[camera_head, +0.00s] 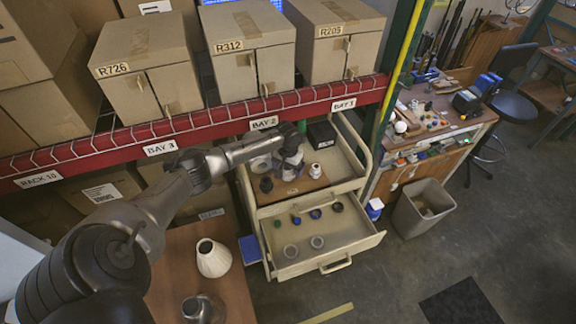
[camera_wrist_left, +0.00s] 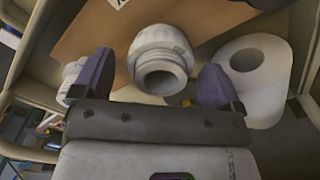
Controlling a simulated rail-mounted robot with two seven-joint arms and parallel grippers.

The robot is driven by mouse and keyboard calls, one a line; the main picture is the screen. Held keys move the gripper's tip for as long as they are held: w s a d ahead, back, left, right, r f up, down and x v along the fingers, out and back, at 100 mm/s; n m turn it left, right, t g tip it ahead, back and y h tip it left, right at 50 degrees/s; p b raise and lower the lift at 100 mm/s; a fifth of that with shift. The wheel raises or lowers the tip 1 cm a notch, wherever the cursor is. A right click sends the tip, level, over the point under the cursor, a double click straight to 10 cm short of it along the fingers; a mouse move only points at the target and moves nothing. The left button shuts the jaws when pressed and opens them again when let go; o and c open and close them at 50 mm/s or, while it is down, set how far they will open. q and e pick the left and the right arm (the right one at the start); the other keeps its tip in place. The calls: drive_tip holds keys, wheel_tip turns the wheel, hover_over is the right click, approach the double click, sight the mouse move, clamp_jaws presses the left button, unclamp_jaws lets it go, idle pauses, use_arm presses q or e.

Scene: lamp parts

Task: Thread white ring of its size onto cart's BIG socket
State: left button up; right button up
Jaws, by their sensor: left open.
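My left gripper (camera_head: 291,158) reaches over the cart's upper tray (camera_head: 347,183). In the left wrist view the left gripper (camera_wrist_left: 158,66) is open, its purple-grey fingers either side of a white threaded socket (camera_wrist_left: 161,78) with a wider collar. Whether they touch it, I cannot tell. In the head view the gripper mostly hides this socket. A smaller white socket (camera_head: 316,170) and a black one (camera_head: 266,184) stand nearby on the brown board. Two whitish rings (camera_head: 291,250) (camera_head: 317,241) lie in the open drawer. My right gripper is not in view.
A white roll (camera_wrist_left: 256,78) stands close beside the gripper. A black box (camera_head: 321,134) is at the tray's back. Green (camera_head: 296,219), blue (camera_head: 315,213) and black (camera_head: 337,206) pieces lie in the drawer. The red shelf beam (camera_head: 215,125) is behind.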

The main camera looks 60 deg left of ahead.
use_arm(q)
drive_tip(key=c, duration=1.1)
drive_tip(key=m, duration=0.3)
drive_tip(key=shift+d+m, duration=0.1)
drive_tip(key=shift+m, duration=1.1)
drive_tip(key=o, duration=1.1)
wheel_tip(320, 180, up, 14)
drive_tip(key=shift+f, duration=0.1)
